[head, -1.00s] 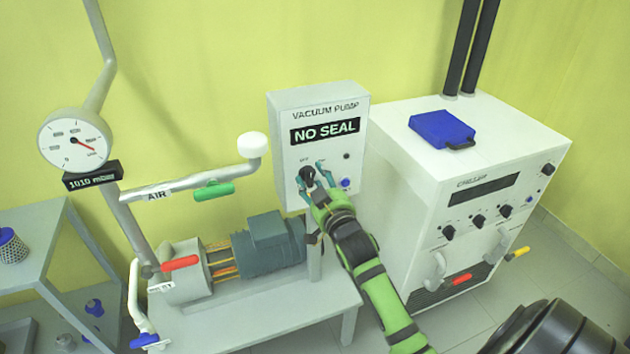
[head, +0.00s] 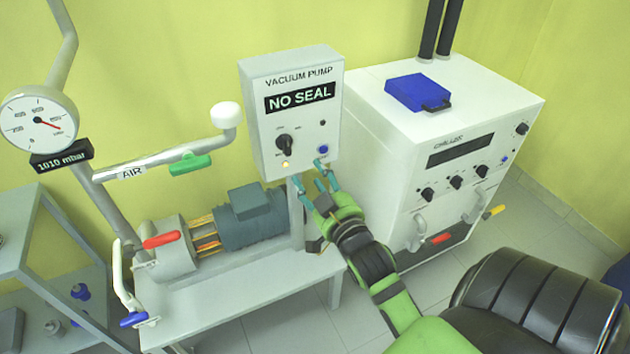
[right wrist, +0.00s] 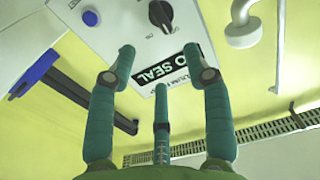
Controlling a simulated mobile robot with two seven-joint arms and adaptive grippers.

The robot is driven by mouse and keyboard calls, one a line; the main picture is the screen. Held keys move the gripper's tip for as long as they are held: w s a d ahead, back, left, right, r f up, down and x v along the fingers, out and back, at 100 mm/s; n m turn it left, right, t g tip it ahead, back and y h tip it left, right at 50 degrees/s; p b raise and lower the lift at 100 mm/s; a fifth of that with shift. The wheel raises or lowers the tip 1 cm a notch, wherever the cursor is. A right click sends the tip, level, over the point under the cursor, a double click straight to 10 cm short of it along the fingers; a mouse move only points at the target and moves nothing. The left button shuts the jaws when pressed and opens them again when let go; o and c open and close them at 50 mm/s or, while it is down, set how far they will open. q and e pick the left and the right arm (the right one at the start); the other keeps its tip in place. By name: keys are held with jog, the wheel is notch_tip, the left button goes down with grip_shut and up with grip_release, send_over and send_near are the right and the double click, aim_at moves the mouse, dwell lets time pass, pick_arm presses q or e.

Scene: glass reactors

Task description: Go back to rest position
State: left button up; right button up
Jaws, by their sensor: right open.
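My right gripper (head: 318,181) is open and empty, just below and in front of the lower right part of the vacuum pump box (head: 255,100). In the right wrist view the gripper (right wrist: 143,75) shows its teal fingers spread, with the box face beyond them. The box display (head: 300,96) reads NO SEAL. Its black knob (head: 285,143) is apart from the fingers, and a small yellow light (head: 285,164) glows under it. A blue button (head: 323,150) sits just above the fingertips. My left gripper is out of view.
The pump motor (head: 252,215) on its bench (head: 265,290) stands left of the gripper. The white chiller (head: 385,135) with a blue case (head: 417,92) on top stands to the right. A pressure gauge (head: 38,118) and an air pipe with a green handle (head: 190,165) are at left.

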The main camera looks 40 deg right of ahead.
jog(key=shift+s, duration=0.3)
jog(key=shift+f, duration=0.1)
jog(key=s+a+f+n+g+y, duration=0.1)
jog(key=s+a+f+g, duration=0.1)
jog(key=f, duration=0.9)
jog(key=s+a+f+g+y, duration=0.1)
jog(key=s+a+f+g, duration=0.15)
jog(key=f, duration=0.95)
jog(key=s+a+f+n+g+y, duration=0.1)
jog(key=s+a+f+g+y, duration=0.15)
jog(key=f, duration=0.85)
jog(key=s+a+f+n+g, duration=0.1)
jog(key=s+a+f+g, duration=0.1)
jog(key=s+f, duration=0.45)
jog(key=s+a+f+g, duration=0.2)
jog(key=s+f+g, duration=0.1)
jog(key=s+f, duration=0.35)
jog(key=s+f+n+g, duration=0.1)
jog(key=s+f, duration=0.3)
jog(key=s, duration=0.4)
jog(key=s+f+n+g, duration=0.1)
jog(key=s+f+g, duration=0.2)
jog(key=s, duration=0.6)
jog(key=shift+s+f, duration=0.15)
jog(key=shift+f, duration=0.35)
